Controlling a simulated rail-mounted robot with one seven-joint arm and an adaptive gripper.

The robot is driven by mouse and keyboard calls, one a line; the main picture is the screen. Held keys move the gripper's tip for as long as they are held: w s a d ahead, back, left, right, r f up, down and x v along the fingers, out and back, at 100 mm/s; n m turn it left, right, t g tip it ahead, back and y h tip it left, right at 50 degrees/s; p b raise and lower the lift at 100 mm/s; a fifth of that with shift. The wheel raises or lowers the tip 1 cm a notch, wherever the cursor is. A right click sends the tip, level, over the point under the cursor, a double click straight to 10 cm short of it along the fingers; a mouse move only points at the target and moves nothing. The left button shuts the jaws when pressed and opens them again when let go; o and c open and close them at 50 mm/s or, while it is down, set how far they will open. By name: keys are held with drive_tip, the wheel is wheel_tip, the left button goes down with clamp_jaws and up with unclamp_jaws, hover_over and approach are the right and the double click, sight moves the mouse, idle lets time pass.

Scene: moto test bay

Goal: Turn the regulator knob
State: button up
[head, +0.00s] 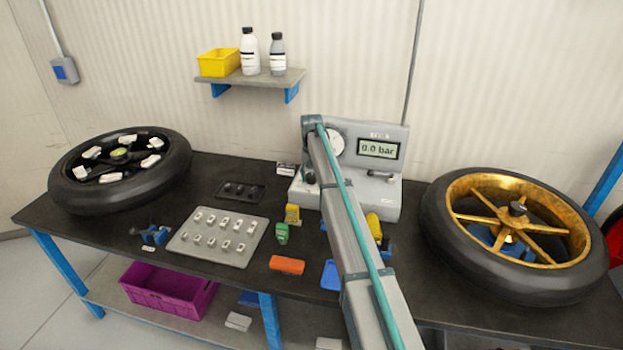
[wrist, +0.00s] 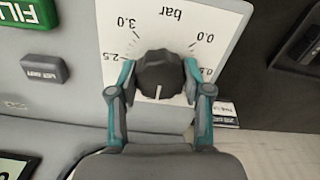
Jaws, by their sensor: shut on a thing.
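The regulator knob (wrist: 160,75) is black and ribbed, with a white pointer line at the picture's lower side. It sits on a white dial plate (wrist: 125,30) marked in bar, whose figures appear upside down in the wrist view. My gripper (wrist: 159,78) is shut on the knob, with a teal-edged finger on each side. In the head view, the grey test station (head: 396,195) stands at the back of the bench, and its display (head: 378,149) reads 0.0 bar. My arm crosses in front of the station there and hides the knob and the fingertips.
A black-tyred wheel (head: 176,175) lies at the left and a gold-spoked wheel (head: 455,235) at the right. A grey tray (head: 205,252) of small parts and an orange block (head: 287,265) lie left of my arm. A shelf (head: 255,80) hangs above.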

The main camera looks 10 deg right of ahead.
sight(311, 175)
drive_tip(key=n+b, duration=0.1)
drive_tip(key=n, duration=1.2)
drive_tip(key=shift+n+b, duration=0.4)
drive_tip(key=n, duration=1.2)
drive_tip(key=shift+n+b, duration=0.35)
drive_tip(key=shift+n, duration=0.05)
drive_tip(key=o, duration=1.2)
drive_tip(key=shift+c, duration=0.2)
wheel_tip(311, 175, up, 12)
